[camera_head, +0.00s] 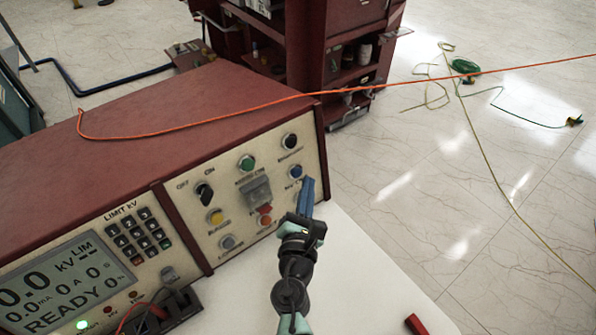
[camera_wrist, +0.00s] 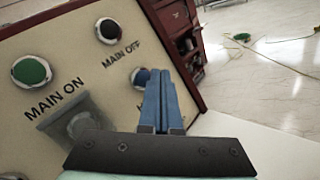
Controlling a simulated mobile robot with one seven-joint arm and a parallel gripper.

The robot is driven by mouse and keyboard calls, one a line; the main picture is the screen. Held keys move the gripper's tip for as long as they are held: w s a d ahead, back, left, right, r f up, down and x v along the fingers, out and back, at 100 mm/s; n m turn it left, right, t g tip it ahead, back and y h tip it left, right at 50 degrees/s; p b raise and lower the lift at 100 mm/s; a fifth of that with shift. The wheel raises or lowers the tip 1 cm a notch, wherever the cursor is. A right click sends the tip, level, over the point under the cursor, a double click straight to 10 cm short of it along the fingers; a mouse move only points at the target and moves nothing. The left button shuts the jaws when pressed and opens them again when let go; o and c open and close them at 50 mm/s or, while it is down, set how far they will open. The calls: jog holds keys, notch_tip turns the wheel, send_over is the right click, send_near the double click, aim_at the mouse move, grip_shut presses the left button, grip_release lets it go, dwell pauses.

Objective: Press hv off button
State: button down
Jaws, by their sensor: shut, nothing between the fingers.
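The control panel (camera_head: 240,200) is a beige face on a red console. The blue button (camera_head: 296,171), with a label beginning "HV" that is partly covered, sits at the panel's right side below the dark MAIN OFF button (camera_head: 290,140). In the wrist view the blue button (camera_wrist: 140,77) shows just left of the fingertips, which partly hide it. My gripper (camera_head: 307,182) has its blue fingers shut together and empty. In the wrist view the fingers (camera_wrist: 160,75) point at the panel close to that button; I cannot tell whether they touch it.
The green MAIN ON button (camera_head: 247,163) and a clear-covered button (camera_head: 257,191) are left of the blue one. An orange cable (camera_head: 200,125) crosses the console top. A red cabinet (camera_head: 345,50) stands behind. The white tabletop (camera_head: 350,260) in front is mostly clear.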

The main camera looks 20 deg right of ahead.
jog(key=shift+s+d+r+p, duration=0.1)
jog(key=shift+s+d+r, duration=0.15)
jog(key=shift+s, duration=0.4)
jog(key=shift+s+d+r+p, duration=0.15)
jog(key=shift+s+d, duration=0.1)
jog(key=shift+s, duration=0.45)
jog(key=shift+s+d+r+p, duration=0.15)
jog(key=shift+s+d, duration=0.1)
jog(key=shift+s, duration=0.4)
